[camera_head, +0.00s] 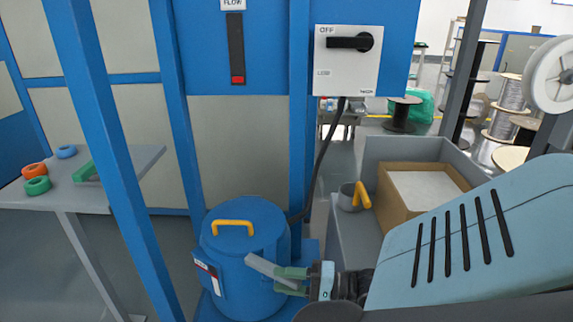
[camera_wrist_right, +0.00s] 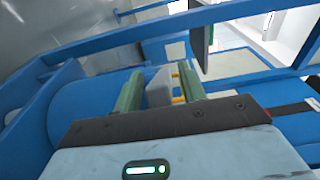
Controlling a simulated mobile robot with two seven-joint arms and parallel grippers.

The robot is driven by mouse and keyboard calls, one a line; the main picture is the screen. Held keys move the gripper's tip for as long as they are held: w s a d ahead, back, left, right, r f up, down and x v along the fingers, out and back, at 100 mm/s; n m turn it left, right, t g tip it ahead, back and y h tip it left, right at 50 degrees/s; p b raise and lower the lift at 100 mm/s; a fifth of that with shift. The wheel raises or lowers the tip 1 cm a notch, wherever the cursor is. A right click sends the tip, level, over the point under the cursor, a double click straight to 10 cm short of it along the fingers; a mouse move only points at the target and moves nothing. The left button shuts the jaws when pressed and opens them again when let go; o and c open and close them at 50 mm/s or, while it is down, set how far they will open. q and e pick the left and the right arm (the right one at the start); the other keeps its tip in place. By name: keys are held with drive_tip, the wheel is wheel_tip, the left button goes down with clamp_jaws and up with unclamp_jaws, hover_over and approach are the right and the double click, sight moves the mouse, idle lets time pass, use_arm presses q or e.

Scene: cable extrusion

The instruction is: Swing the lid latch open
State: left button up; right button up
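The blue round canister (camera_head: 245,275) stands at lower centre, its blue lid (camera_head: 240,222) on top with a yellow handle (camera_head: 233,226). The grey lid latch (camera_head: 264,266) is a short bar at the canister's right front, slanting down toward my right gripper. My right gripper (camera_head: 290,281) has its green fingers on either side of the latch. In the right wrist view the latch (camera_wrist_right: 158,87) shows between the fingers (camera_wrist_right: 160,88), closer to the left one. A gap with yellow behind it shows by the right finger. My left gripper is out of view.
Blue frame posts (camera_head: 180,110) rise left of and behind the canister. A switch box (camera_head: 347,60) hangs above, with a black cable running down. A grey bin (camera_head: 400,152) holding a cardboard box (camera_head: 392,202) stands right. A table (camera_head: 135,165) with tape rolls stands left.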

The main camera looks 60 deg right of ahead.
drive_tip(key=shift+p+v, duration=1.15)
drive_tip(key=shift+v, duration=2.8)
